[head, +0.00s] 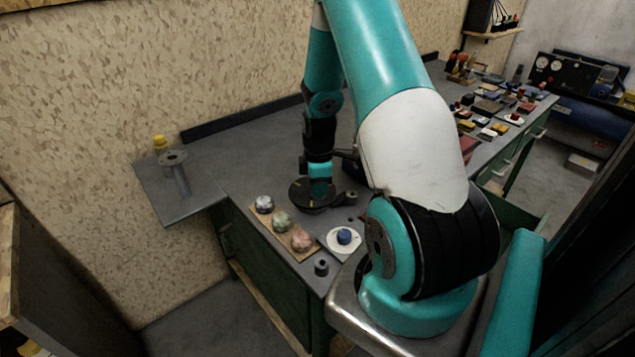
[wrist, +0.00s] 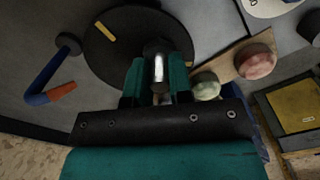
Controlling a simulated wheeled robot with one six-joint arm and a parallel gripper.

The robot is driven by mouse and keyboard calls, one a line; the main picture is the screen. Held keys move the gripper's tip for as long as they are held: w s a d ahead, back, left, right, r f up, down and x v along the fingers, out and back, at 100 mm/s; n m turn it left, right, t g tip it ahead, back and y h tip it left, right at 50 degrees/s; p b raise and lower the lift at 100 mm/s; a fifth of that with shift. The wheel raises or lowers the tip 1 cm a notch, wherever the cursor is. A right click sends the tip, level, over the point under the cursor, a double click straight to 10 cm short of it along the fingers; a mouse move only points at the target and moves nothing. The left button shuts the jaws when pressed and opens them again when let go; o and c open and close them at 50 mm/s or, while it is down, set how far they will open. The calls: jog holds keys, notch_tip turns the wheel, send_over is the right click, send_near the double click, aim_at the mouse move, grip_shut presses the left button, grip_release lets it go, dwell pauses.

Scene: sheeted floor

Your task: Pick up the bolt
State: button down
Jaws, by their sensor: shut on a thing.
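My gripper (wrist: 157,75) is shut on the bolt (wrist: 158,62) in the wrist view. The bolt is a shiny metal piece with a dark end, standing between the two teal fingers. Behind it is a dark round plate (wrist: 120,58) with a small yellow mark (wrist: 104,32). In the head view my gripper (head: 319,184) points down over the same dark plate (head: 300,200) on the grey bench (head: 240,150). The bolt cannot be made out there. I cannot tell whether the bolt touches the plate.
A wooden board with several mottled round knobs (head: 282,221) lies at the bench's front edge. Beside it are a white disc (head: 333,247) with a blue piece and a small dark cylinder (head: 321,267). A blue-and-orange tool (wrist: 46,92) lies left of the plate. The bench's left part is mostly clear.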

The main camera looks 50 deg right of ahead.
jog(key=shift+s+a, duration=0.15)
jog(key=shift+s, duration=0.35)
jog(key=c, duration=0.9)
grip_release()
jog(key=shift+c, duration=0.2)
notch_tip(320, 180, up, 17)
jog(key=b, duration=0.1)
jog(key=shift+r+b, duration=0.2)
jog(key=shift+b, duration=0.2)
